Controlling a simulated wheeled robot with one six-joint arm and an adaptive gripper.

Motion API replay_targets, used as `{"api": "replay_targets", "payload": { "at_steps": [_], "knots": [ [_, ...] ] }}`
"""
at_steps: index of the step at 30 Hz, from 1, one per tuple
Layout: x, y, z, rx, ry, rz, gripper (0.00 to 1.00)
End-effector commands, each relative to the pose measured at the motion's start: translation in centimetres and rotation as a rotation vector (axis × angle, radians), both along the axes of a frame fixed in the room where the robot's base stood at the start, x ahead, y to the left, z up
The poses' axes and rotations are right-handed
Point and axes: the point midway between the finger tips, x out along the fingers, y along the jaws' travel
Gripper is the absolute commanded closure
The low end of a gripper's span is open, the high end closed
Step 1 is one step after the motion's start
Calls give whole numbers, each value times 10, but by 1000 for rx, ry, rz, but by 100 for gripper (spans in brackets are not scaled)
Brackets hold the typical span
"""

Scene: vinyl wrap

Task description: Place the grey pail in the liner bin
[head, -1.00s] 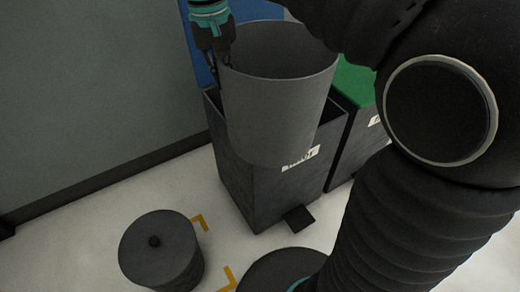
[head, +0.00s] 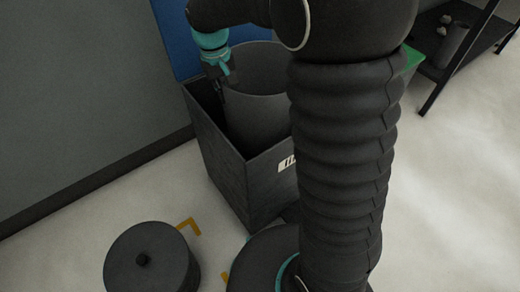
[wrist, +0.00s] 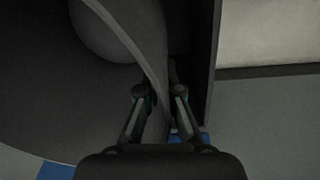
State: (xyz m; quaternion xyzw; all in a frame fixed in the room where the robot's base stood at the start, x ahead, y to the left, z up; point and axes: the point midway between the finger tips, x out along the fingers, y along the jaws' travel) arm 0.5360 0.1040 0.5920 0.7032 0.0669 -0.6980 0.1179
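The grey pail (head: 258,107) is upright inside the opening of the dark liner bin (head: 240,180) in the head view. Its rim shows above the bin's front edge, and its lower part is hidden behind the front wall. I cannot tell whether its base touches the bin floor. My gripper (head: 224,86) is at the pail's left rim. In the wrist view the gripper's two fingers (wrist: 160,92) are on either side of the pail wall (wrist: 148,35), shut on it. The bin's wall (wrist: 207,45) runs close beside them.
A blue panel (head: 172,40) stands behind the bin, and a green-topped bin (head: 413,60) is partly hidden behind my arm. A dark lidded canister (head: 150,262) stands on the floor at front left. A black shelf (head: 455,62) is at upper right. Pale floor is clear at right.

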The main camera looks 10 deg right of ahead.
Motion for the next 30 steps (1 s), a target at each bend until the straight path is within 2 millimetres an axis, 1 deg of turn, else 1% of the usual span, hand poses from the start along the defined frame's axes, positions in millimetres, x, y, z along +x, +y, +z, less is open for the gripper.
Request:
{"api": "replay_targets", "payload": {
  "at_steps": [1,3,8,15,18,23,30],
  "knots": [
    [1,1,-12,-1,1,-15,100],
    [1,3,-23,-1,0,-30,100],
    [1,7,-41,-1,-1,-44,100],
    [-1,10,-81,-1,0,-40,100],
    [0,10,-92,-1,-1,-39,100],
    [0,9,-100,-1,-2,-41,100],
    [0,8,-130,-1,0,-43,100]
  ]
}}
